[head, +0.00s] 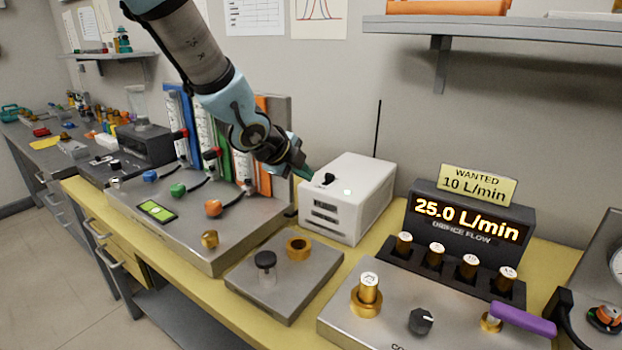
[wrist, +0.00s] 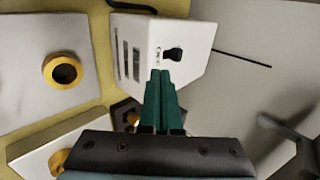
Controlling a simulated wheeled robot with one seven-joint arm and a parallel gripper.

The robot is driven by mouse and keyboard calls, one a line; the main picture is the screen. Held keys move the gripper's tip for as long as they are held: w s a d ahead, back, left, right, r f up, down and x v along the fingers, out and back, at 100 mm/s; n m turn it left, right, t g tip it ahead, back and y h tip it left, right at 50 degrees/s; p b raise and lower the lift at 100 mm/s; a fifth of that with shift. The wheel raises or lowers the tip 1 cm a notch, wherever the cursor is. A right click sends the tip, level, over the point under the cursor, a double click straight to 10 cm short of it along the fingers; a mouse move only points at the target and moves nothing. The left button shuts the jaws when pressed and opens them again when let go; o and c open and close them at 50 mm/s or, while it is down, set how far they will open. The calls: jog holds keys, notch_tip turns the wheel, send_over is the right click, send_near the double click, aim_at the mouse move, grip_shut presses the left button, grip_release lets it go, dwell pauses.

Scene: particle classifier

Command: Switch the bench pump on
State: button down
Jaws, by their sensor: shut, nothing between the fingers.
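The bench pump appears to be the white box (head: 352,205) on the yellow bench, with dark slots on its front and a thin black antenna behind it. A black switch (head: 325,179) sits on its top, beside a small pale light. In the wrist view the white box (wrist: 140,62) shows the black switch (wrist: 173,54) just beyond my fingertips. My gripper (head: 306,173) is at the box's top left edge, its green fingers together and empty. In the wrist view my gripper (wrist: 161,74) points at the switch; I cannot tell whether it touches.
A display (head: 468,221) reading 25.0 L/min stands right of the box, under a sign reading WANTED 10 L/min. A metal plate with a gold ring (head: 299,248) lies in front. A flowmeter panel (head: 195,225) stands left. A shelf (head: 490,30) hangs above right.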

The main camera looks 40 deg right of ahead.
jog(key=p+v, duration=0.1)
jog(key=v, duration=0.4)
dwell(0.5)
